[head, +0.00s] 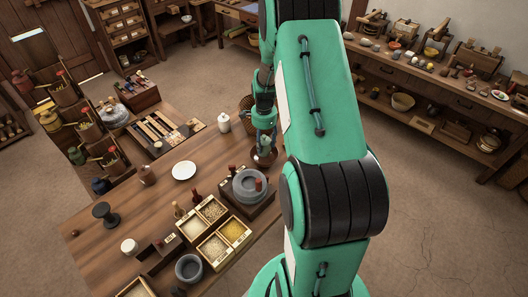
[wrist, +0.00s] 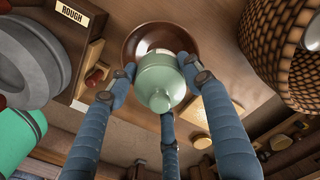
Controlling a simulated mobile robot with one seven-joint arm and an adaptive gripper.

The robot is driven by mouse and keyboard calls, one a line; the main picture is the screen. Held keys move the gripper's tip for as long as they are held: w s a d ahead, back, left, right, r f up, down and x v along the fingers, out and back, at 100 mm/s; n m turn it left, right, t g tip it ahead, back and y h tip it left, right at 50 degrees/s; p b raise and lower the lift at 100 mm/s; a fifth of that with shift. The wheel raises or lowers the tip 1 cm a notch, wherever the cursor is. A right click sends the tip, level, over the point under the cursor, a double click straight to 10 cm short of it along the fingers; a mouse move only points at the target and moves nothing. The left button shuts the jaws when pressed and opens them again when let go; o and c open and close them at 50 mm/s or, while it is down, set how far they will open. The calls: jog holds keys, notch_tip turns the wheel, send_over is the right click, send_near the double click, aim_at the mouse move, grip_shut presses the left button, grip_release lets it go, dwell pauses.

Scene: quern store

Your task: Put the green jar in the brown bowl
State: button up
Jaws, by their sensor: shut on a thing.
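The green jar (wrist: 160,92) is pale green with a rounded knob facing the wrist camera. My gripper (wrist: 163,82) has its blue-grey fingers closed around the jar. The brown bowl (wrist: 137,40) lies directly beyond the jar in the wrist view, and the jar covers part of its inside. I cannot tell whether the jar touches the bowl. In the head view my gripper (head: 264,143) is over the brown bowl (head: 265,161) near the table's right edge. The jar is hard to make out there.
A grey quern (head: 249,186) in a wooden stand is just in front of the bowl. A woven basket (wrist: 286,62) is close by on the other side. A white lidded jar (head: 224,123) and a white plate (head: 184,170) stand to the left, with bare table between.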

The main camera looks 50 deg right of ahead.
aim_at(264, 136)
dwell(0.3)
jog(key=shift+f+b, duration=0.6)
jog(key=shift+f, duration=1.85)
jog(key=shift+f, duration=0.2)
jog(key=o, duration=1.5)
jog(key=shift+r, duration=0.1)
notch_tip(264, 136, up, 12)
jog(key=p, duration=0.3)
